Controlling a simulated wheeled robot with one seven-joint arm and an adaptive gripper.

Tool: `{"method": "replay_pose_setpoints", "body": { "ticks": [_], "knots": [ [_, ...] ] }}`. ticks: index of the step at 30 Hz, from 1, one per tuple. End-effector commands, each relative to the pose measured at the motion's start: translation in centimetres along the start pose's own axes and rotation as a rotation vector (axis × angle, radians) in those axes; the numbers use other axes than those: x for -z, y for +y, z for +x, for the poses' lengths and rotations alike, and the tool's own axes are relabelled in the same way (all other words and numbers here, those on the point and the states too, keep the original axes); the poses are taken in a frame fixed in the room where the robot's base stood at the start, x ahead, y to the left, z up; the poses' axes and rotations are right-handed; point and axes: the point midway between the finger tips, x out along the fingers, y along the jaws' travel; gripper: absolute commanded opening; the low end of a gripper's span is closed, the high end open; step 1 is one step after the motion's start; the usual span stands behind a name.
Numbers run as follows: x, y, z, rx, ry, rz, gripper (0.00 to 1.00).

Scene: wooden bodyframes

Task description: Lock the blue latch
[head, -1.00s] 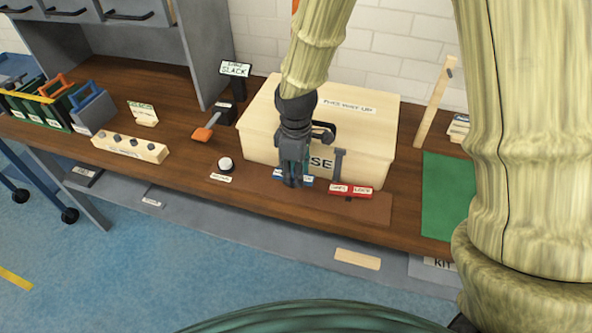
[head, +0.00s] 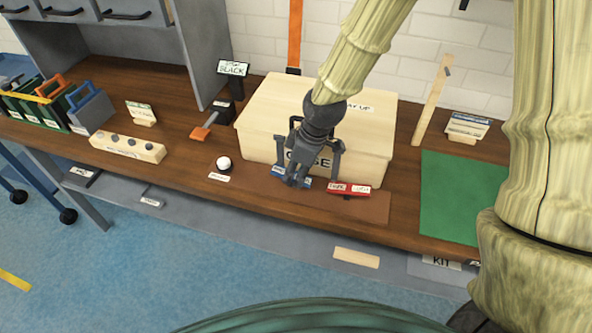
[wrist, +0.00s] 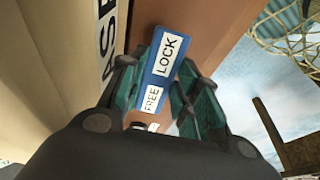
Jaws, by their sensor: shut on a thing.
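The blue latch (head: 278,170) sits at the front of the pale wooden case (head: 262,140), left of the red latch (head: 349,188). In the wrist view its blue plate (wrist: 151,88) carries a FREE label near my gripper and a LOCK label farther out. My gripper (head: 297,181) comes down onto the blue latch from above. In the wrist view the teal-padded fingers (wrist: 163,72) stand on both sides of the plate, shut on the latch. The exact part gripped is hidden.
The red latch, also labelled, sits close on the right on the brown strip (head: 375,207). A white round button (head: 224,163) is to the left. The case wall stands close behind my gripper. A green mat (head: 462,200) leaves free room at right.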

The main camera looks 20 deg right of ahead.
Motion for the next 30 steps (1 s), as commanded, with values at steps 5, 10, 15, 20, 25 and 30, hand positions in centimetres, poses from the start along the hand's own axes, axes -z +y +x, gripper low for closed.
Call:
{"method": "replay_pose_setpoints", "body": {
  "ticks": [5,10,15,20,25,30],
  "knots": [
    [0.0,0.1,0.0,-0.002,0.01,0.0,0.08],
    [0.0,0.1,0.0,-0.002,0.01,0.0,0.08],
    [0.0,0.1,0.0,-0.002,0.009,0.0,0.41],
    [0.0,0.1,0.0,-0.001,0.009,0.0,0.41],
    [0.0,0.1,-0.3,-0.002,0.009,0.0,0.41],
    [0.0,0.1,-1.8,-0.003,0.01,0.001,0.41]
  ]
}}
